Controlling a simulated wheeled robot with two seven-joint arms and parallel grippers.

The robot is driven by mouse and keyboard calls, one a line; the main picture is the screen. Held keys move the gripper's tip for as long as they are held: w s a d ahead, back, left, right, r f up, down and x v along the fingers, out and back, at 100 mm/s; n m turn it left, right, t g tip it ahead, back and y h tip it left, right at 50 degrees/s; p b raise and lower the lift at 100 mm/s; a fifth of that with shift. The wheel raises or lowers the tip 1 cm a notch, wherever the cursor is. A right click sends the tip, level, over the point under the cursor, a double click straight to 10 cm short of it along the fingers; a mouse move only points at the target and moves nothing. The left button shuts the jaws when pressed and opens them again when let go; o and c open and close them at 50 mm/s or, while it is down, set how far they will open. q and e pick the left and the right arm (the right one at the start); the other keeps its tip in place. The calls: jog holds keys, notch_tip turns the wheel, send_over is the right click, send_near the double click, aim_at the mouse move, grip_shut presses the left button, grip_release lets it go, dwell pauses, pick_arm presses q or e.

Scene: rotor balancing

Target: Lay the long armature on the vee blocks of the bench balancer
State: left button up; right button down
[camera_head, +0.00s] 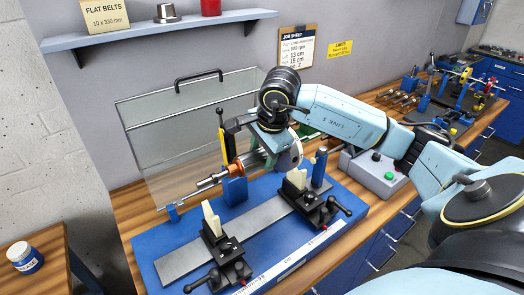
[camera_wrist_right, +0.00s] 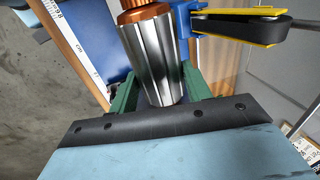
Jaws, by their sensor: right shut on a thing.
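The long armature (camera_head: 208,181) has a silver shaft, copper-coloured windings and a ribbed grey core. In the right wrist view its core (camera_wrist_right: 152,62) lies between the green fingers of my right gripper (camera_wrist_right: 158,88). In the head view my right gripper (camera_head: 268,154) is shut on the armature, over the back of the bench balancer (camera_head: 160,240). The armature appears behind and above the two vee blocks, the left one (camera_head: 212,222) and the right one (camera_head: 296,181), both with cream tops. The wrist partly hides the armature. My left gripper is out of view.
A black-and-yellow arm (camera_head: 223,140) stands close to the armature; it also shows in the wrist view (camera_wrist_right: 245,27). A clear guard (camera_head: 160,130) rises behind. A grey control box (camera_head: 375,175) with a green button stands at right. Black clamp handles (camera_head: 202,282) project in front.

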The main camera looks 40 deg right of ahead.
notch_tip(320, 180, down, 9)
jog(key=b, duration=0.6)
jog(key=shift+w+b, duration=0.15)
jog(key=shift+b, duration=0.15)
jog(key=shift+r+b, duration=0.1)
jog(key=shift+b, duration=0.25)
dwell(0.7)
jog(key=shift+a+f+b, duration=0.1)
jog(key=shift+f+b, duration=0.6)
jog(key=shift+f, duration=0.05)
dwell(0.6)
jog(key=c, duration=0.6)
grip_release()
jog(key=shift+f, duration=0.1)
jog(key=shift+s+f, duration=0.2)
jog(key=shift+s, duration=0.05)
jog(key=shift+c, duration=0.3)
jog(key=shift+r, duration=0.1)
